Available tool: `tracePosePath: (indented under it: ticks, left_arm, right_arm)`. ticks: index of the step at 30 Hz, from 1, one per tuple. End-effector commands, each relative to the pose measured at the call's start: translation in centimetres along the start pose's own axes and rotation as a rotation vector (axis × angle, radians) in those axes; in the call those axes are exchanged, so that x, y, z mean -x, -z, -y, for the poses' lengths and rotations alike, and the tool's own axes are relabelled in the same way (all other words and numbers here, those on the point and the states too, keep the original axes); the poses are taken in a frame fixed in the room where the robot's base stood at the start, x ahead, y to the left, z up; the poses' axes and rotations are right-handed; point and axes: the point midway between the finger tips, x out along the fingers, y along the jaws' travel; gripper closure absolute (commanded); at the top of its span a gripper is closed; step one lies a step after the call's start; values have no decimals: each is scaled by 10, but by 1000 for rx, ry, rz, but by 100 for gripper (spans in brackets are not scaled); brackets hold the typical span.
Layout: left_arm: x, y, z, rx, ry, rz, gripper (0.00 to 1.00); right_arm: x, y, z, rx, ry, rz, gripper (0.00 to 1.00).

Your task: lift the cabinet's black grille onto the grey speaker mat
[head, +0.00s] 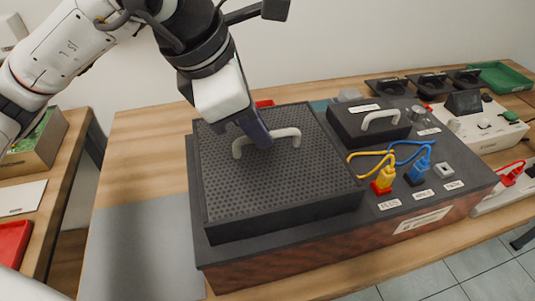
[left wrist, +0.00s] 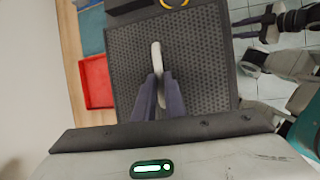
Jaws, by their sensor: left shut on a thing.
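The black grille (head: 225,180) is a square perforated panel with a pale bar handle (head: 288,132) on top. It lies over the left part of the dark cabinet (head: 240,258); I cannot tell whether a gap separates them. My left gripper (head: 262,143) comes from above and is shut on the handle. In the left wrist view its fingers (left wrist: 167,88) are on the handle (left wrist: 156,58), with the grille (left wrist: 205,60) beneath. The grey speaker mat (head: 140,245) lies bare on the table left of the cabinet. My right gripper (left wrist: 240,28) shows beside the grille, fingers apart and empty.
A black lid with a handle (head: 382,120) and yellow (head: 384,178) and blue plugs (head: 418,170) with cables are on the cabinet's right part. A red tray (left wrist: 96,82) is behind the cabinet. A power strip (head: 505,190) lies at the right. The mat area is clear.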

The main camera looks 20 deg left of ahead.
Motion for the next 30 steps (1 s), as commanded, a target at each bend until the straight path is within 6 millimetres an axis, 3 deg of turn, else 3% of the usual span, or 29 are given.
tracePosePath:
  ticks: [15, 30]
  left_arm:
    - [6, -3, -2, 0, -3, 4, 100]
    - [85, -36, -19, 1, -3, 3, 100]
  right_arm:
    - [0, 1, 0, 0, 0, -1, 69]
    - [4, 4, 0, -2, 0, -1, 69]
